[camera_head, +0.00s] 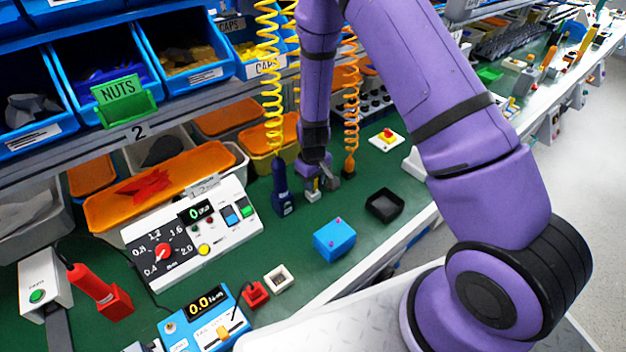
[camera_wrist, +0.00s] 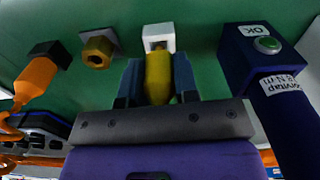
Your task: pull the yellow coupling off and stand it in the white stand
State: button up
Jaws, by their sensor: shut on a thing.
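My gripper (camera_wrist: 158,88) is shut on the yellow coupling (camera_wrist: 157,72), which sits between its two fingers in the wrist view. The coupling's far end meets the white stand (camera_wrist: 159,36), a small white block with an opening. I cannot tell how deep it sits in it. A brass hex fitting (camera_wrist: 97,50) on a grey plate is apart to the left of the coupling. In the head view my gripper (camera_head: 315,181) is low over the bench, with the white stand (camera_head: 313,195) just under it; the coupling is mostly hidden there.
A dark blue tool (camera_head: 283,195) on a yellow coil stands close left of my gripper; an orange tool (camera_head: 350,165) is close right. A black tray (camera_head: 385,206) and a blue box (camera_head: 335,240) lie nearer. Green bench between them is clear.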

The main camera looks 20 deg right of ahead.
jog(key=shift+f, duration=0.8)
dwell(1.0)
jog(key=o, duration=1)
notch_tip(320, 180, up, 11)
jog(key=shift+f, duration=0.1)
